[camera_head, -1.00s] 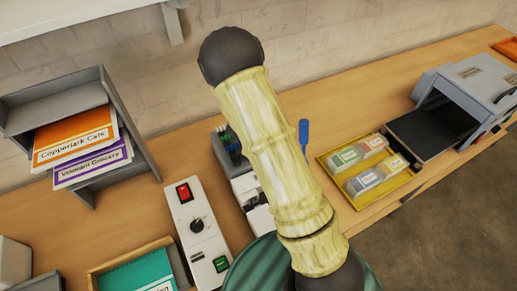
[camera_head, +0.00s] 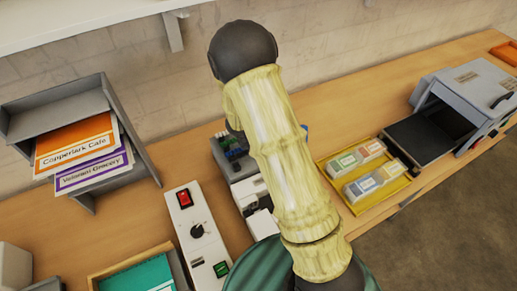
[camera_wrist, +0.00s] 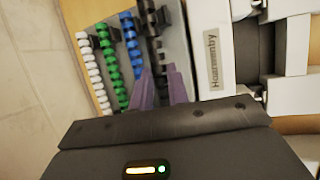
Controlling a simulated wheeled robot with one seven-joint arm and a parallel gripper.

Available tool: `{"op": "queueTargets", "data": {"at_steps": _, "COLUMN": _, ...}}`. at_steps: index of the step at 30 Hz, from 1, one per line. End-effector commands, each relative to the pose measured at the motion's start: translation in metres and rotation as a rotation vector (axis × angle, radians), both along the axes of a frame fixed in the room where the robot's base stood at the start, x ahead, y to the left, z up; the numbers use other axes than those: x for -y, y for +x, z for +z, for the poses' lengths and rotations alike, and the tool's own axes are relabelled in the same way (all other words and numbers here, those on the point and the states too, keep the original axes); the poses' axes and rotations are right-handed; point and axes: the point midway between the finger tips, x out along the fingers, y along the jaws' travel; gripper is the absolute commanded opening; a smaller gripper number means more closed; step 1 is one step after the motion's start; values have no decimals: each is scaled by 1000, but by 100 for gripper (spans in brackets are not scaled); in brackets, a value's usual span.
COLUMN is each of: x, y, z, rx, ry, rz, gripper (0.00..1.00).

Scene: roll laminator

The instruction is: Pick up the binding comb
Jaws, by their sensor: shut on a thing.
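In the wrist view, several binding combs lie side by side in a grey tray (camera_wrist: 177,42): a white comb (camera_wrist: 92,75), a green comb (camera_wrist: 112,70), a blue comb (camera_wrist: 131,48) and a black comb (camera_wrist: 154,48). My gripper (camera_wrist: 162,88) has its purple fingers on either side of the black comb and is shut on it. The black comb still appears to be at the tray, and its lower end is partly hidden by the fingers. In the head view, the comb tray (camera_head: 226,160) shows only partly beside my arm, which hides my gripper.
A white labelled machine (camera_wrist: 213,45) stands close right of the tray. A control box (camera_head: 197,235) with red and green switches, a sorter (camera_head: 125,125) with folders, a yellow tray (camera_head: 335,194) of small boxes and a grey laminator (camera_head: 465,95) stand on the wooden bench.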

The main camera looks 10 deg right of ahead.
Motion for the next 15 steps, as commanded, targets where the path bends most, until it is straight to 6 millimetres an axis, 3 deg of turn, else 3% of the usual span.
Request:
{"op": "queueTargets", "data": {"at_steps": 1, "x": 1, "y": 1, "z": 15, "rx": 4, "ry": 3, "rz": -4, "gripper": 0}}
{"op": "queueTargets", "data": {"at_steps": 6, "x": 1, "y": 0, "z": 45, "rx": 3, "ry": 2, "rz": -3, "gripper": 0}}
{"op": "queueTargets", "data": {"at_steps": 15, "x": 0, "y": 0, "z": 63, "rx": -2, "ry": -1, "rz": -1, "gripper": 0}}
